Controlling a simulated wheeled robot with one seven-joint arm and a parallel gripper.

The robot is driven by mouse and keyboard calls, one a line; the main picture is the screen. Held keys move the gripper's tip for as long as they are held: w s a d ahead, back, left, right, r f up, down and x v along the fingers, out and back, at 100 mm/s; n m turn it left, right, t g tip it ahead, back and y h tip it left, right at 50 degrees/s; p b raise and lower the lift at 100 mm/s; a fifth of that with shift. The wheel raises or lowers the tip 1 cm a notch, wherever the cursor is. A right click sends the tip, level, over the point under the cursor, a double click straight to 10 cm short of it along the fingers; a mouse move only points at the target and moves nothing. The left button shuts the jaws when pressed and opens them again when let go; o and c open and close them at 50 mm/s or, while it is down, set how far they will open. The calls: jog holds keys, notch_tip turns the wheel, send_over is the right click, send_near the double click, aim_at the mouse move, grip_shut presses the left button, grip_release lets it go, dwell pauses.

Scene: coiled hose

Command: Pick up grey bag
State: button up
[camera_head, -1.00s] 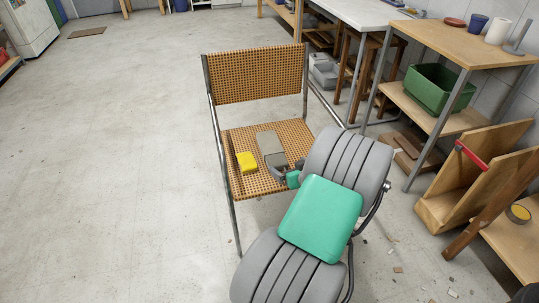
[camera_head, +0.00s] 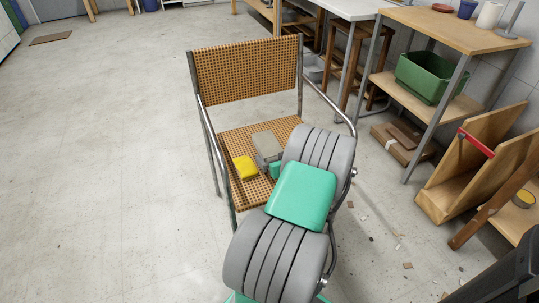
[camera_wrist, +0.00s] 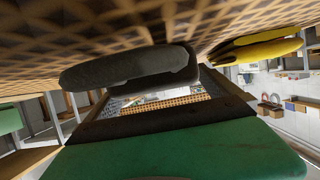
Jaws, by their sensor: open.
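The grey bag (camera_head: 268,142) lies flat on the woven seat of a chair, to the right of a yellow item (camera_head: 245,167). In the wrist view the bag (camera_wrist: 125,68) looks dark and lies just ahead of my gripper (camera_wrist: 160,100), against the seat, which fills the top of the picture. In the head view my gripper (camera_head: 267,161) is low over the seat at the bag's near edge, partly hidden by my own arm. It is open, with nothing seen held. Whether it touches the bag cannot be told.
The chair (camera_head: 245,70) has a woven back and metal side rails close to my arm. To the right stand a workbench (camera_head: 450,35) with a green bin (camera_head: 435,78) and a wooden rack with a red handle (camera_head: 476,143).

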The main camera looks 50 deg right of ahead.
jog(key=shift+w+d+f, duration=0.2)
jog(key=shift+w+d, duration=0.1)
jog(key=shift+w, duration=0.2)
jog(key=shift+c, duration=0.3)
jog(key=c, duration=1.5)
jog(key=shift+o, duration=0.2)
